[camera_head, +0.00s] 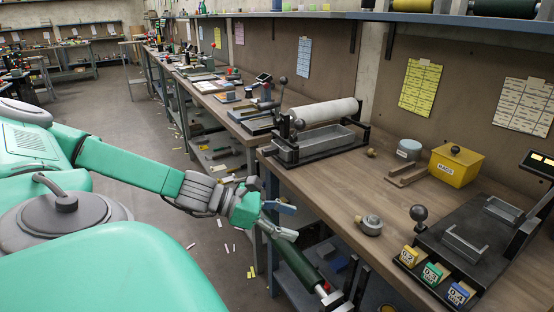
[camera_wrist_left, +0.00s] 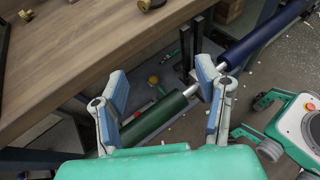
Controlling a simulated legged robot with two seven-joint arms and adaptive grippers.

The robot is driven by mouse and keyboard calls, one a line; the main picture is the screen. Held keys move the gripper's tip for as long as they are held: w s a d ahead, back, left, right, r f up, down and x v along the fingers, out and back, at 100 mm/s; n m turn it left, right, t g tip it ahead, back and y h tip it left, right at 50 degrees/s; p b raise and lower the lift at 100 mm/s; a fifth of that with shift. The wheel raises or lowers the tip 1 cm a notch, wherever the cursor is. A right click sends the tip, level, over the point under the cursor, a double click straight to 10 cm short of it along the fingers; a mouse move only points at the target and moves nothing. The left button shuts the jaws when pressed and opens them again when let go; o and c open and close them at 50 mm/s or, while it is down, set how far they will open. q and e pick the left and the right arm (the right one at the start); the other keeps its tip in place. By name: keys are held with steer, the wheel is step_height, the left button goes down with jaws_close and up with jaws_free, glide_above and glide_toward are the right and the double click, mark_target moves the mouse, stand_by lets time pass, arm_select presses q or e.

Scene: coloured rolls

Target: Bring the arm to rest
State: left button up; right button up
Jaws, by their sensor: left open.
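My left gripper (camera_head: 284,220) is open and empty, beside the front edge of the workbench. In the wrist view its two fingers (camera_wrist_left: 162,85) stand wide apart. A dark green roll (camera_head: 297,262) with a pale metal shaft end lies along the bench front, lower than the top, its end near a black upright bracket. The green roll (camera_wrist_left: 155,120) also shows beyond the fingers in the wrist view, apart from them as far as I can tell. A dark blue roll (camera_wrist_left: 265,35) lies farther along the same line.
The aisle floor (camera_head: 150,130) is open, with paper scraps.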

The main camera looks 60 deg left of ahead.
arm_select(q)
steer(key=shift+s+a, duration=0.65)
steer(key=shift+s, duration=0.35)
